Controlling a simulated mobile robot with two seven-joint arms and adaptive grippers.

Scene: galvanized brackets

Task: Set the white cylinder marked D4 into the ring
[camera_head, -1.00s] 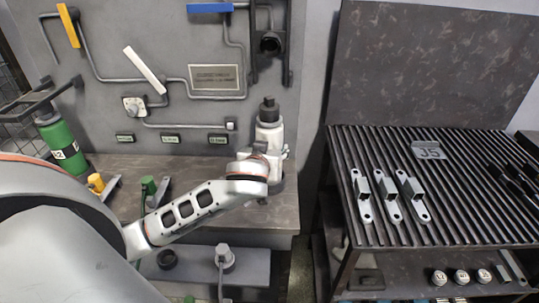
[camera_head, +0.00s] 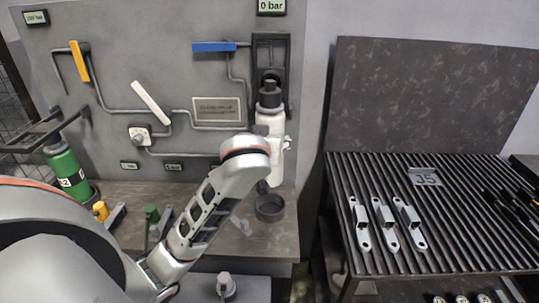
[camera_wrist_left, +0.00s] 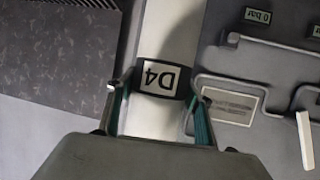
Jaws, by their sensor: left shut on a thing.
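The white cylinder marked D4 (camera_head: 269,124) has a dark neck and is upright in the head view, above the bench. Its D4 label (camera_wrist_left: 160,77) fills the middle of the left wrist view, upside down there. My left gripper (camera_wrist_left: 158,117) is shut around the cylinder, one finger on each side of the label. The dark ring (camera_head: 270,208) sits on the bench, below the cylinder and apart from it. My left wrist hides part of the cylinder's left side in the head view. My right gripper is not in view.
A black wall bracket (camera_head: 286,62) stands close behind the cylinder's top. A panel with pipes and levers fills the back wall. A green cylinder (camera_head: 66,172) stands at the left. Three metal brackets (camera_head: 385,225) lie on the slatted table at right.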

